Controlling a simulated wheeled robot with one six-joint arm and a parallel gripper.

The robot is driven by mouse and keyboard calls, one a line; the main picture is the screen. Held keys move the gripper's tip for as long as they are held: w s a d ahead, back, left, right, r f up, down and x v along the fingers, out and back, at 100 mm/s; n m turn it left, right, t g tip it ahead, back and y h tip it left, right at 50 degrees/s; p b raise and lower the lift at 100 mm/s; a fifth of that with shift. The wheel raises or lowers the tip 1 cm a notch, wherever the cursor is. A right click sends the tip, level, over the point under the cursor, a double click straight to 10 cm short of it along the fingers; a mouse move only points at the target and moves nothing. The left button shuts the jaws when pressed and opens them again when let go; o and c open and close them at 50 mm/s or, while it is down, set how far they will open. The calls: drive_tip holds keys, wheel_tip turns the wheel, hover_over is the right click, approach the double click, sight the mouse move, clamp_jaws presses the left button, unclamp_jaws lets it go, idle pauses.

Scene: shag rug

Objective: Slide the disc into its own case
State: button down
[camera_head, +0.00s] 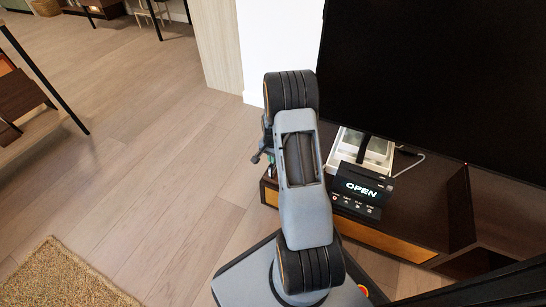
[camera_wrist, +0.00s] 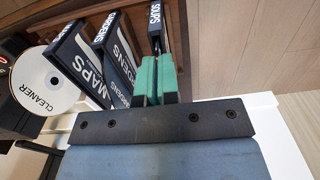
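A white disc (camera_wrist: 48,79) marked CLEANER lies face up at the left of the wrist view, beside the dark player. No case marked CLEANER is readable. My gripper's green fingertips (camera_wrist: 157,78) are close together at the near end of the SOUPS case. I cannot tell whether they hold it.
A black player (camera_head: 360,192) showing OPEN sits on the dark low cabinet (camera_head: 420,205). A white box (camera_head: 375,152) stands behind it, under a large black screen (camera_head: 430,75). Wood floor (camera_head: 150,160) is clear at left; a shag rug (camera_head: 62,278) lies at lower left.

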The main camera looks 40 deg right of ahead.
drive_tip(key=shift+f+b, duration=0.35)
drive_tip(key=shift+f, duration=0.25)
drive_tip(key=c, duration=1.3)
unclamp_jaws()
drive_tip(key=shift+r, duration=0.1)
wheel_tip(320, 180, up, 14)
drive_tip(key=p, duration=0.6)
